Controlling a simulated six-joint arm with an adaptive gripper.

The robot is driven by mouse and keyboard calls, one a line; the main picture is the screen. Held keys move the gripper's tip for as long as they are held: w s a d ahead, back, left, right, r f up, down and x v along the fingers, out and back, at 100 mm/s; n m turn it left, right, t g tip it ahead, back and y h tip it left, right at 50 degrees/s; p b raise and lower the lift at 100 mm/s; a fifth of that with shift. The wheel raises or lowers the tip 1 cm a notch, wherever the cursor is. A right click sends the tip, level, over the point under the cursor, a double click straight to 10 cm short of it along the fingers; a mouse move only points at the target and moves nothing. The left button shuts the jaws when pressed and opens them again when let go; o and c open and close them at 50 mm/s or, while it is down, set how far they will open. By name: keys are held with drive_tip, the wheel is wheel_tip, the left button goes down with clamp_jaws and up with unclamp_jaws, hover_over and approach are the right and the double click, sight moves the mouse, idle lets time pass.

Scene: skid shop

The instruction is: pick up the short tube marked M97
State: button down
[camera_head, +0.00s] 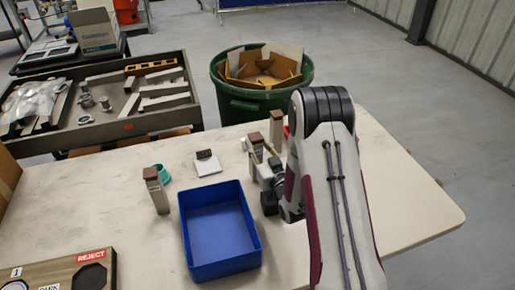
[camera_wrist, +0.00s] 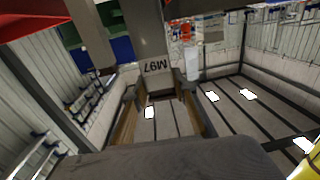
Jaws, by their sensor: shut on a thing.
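The short tube marked M97 (camera_wrist: 150,35) shows in the wrist view, its label upside down. It is grey and stands between my gripper's two tan-lined fingers. In the head view, my gripper (camera_head: 259,159) is low at the table's middle, shut on a short tube with a brown top (camera_head: 256,142). That tube's lower part is hidden by the fingers, and its label cannot be read there. Two similar brown-topped tubes stand upright on the table: one at the left (camera_head: 157,192), one just behind my gripper (camera_head: 276,128).
An empty blue bin (camera_head: 219,232) sits at the front. A REJECT panel (camera_head: 62,272) is front left. A green barrel (camera_head: 262,105) stands beyond the table. The table's right side is clear.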

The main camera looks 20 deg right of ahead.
drive_tip(key=shift+r, duration=4.25)
